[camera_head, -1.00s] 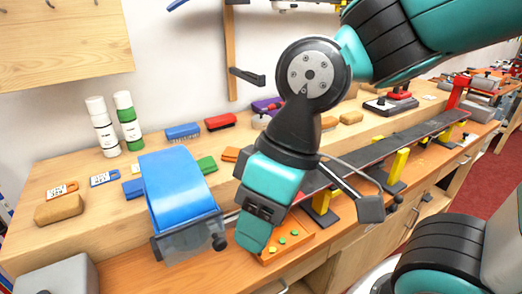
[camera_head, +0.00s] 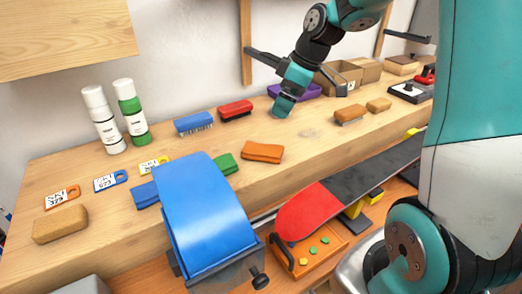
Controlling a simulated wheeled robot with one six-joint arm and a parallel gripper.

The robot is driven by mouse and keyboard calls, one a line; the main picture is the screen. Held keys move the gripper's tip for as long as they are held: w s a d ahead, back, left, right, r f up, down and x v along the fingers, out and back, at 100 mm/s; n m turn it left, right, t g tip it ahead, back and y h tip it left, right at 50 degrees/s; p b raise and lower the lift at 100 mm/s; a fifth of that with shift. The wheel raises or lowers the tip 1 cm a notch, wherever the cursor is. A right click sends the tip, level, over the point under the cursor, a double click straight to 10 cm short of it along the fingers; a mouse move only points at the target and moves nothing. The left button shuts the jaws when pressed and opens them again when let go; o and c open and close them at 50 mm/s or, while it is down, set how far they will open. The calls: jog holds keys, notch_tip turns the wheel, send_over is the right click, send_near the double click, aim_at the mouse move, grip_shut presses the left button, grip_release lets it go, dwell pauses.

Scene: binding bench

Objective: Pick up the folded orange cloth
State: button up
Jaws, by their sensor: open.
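The folded orange cloth (camera_head: 262,151) lies flat on the wooden bench top (camera_head: 90,180), right of a green block, in the head view. Nothing covers it. My gripper (camera_head: 342,87) is up and to the right of the cloth, over the back of the bench and in front of the cardboard boxes. Its fingers are small and partly blurred together here. They look open and empty, well apart from the cloth. My teal wrist (camera_head: 285,103) is in front of a purple item.
A blue belt-like device (camera_head: 205,215) stands in front of the cloth on the left. A red-and-black ski (camera_head: 345,190) lies on yellow supports in front. Brushes (camera_head: 194,122), bottles (camera_head: 132,112) and cardboard boxes (camera_head: 345,72) line the back. Bench surface around the cloth is fairly clear.

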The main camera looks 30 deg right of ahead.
notch_tip(320, 180, down, 2)
jog(key=w+d, duration=0.1)
jog(key=d, duration=0.1)
jog(key=p, duration=0.2)
send_over(262, 149)
jog(key=s+d, duration=0.2)
jog(key=f, duration=0.9)
jog(key=shift+w+d, duration=0.1)
jog(key=shift+w, duration=0.15)
jog(key=shift+p+x, duration=0.9)
jog(key=shift+x, duration=2.1)
jog(key=c, duration=1)
jog(key=shift+c, duration=0.2)
jog(key=shift+r, duration=0.1)
notch_tip(262, 149, up, 20)
jog(key=b, duration=0.2)
jog(key=shift+b, duration=0.3)
